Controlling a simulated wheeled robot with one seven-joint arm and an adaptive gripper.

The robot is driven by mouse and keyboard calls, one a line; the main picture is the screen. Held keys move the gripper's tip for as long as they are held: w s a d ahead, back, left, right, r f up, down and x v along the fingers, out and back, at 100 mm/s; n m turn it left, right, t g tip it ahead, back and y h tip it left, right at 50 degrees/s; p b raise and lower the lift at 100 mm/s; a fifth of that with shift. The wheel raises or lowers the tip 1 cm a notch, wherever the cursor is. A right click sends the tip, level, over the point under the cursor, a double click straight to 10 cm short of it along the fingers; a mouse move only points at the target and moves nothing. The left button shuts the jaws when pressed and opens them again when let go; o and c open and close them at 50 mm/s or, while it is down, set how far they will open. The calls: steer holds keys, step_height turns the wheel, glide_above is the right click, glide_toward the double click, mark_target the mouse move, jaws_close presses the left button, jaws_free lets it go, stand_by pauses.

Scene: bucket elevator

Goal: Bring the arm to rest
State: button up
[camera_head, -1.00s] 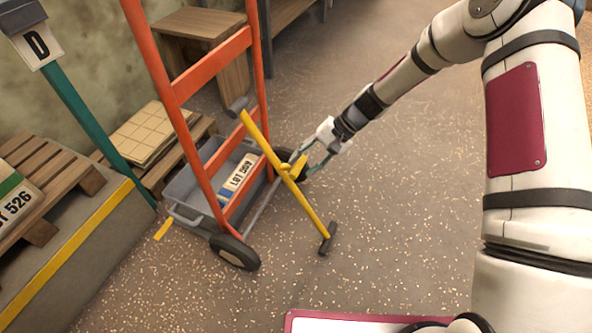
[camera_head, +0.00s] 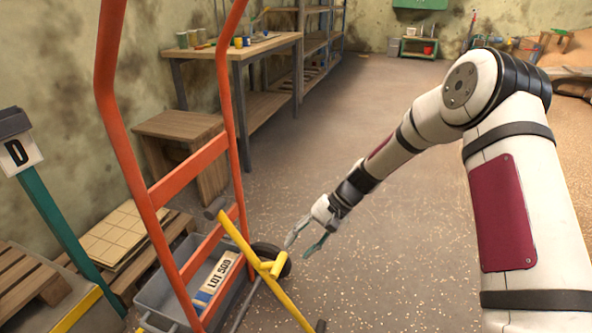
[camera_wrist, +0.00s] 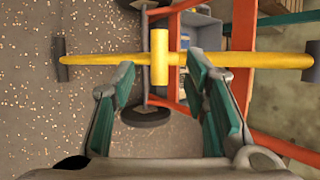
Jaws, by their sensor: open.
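My arm (camera_head: 430,120) reaches out from the right in the head view, bent at the elbow and angled down to the left. My gripper (camera_head: 303,243) is open and empty, just right of a yellow bar with dark grips. In the wrist view my gripper (camera_wrist: 160,100) has its two green-padded fingers spread, with the yellow bar (camera_wrist: 205,59) crossing beyond them. The fingers look apart from the bar.
An orange hand truck (camera_head: 165,185) stands close on the left, with a grey bin (camera_head: 165,290) holding a LOT 509 sack (camera_head: 222,272). A post marked D (camera_head: 55,205), pallets and a workbench (camera_head: 240,50) line the left wall. Open floor (camera_head: 400,240) lies to the right.

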steer(key=s+d+r+n+h, duration=0.15)
steer(key=s+d+r, duration=0.25)
steer(key=s+r, duration=0.55)
steer(key=s+d+r+n+h, duration=0.1)
steer(key=s+d+r+h, duration=0.4)
steer(key=r, duration=0.7)
steer(key=s+d+r+t, duration=0.1)
steer(key=s+d+r, duration=0.1)
steer(key=s, duration=0.6)
steer(key=s+d+r+t+h, duration=0.1)
steer(key=s+d, duration=0.2)
steer(key=s, duration=0.5)
steer(key=s+d+r, duration=0.2)
steer(key=s, duration=0.7)
step_height(320, 180, up, 40)
steer(key=t+p, duration=0.4)
steer(key=p, duration=3.4)
steer(key=shift+d+f, duration=0.2)
steer(key=shift+d, duration=0.05)
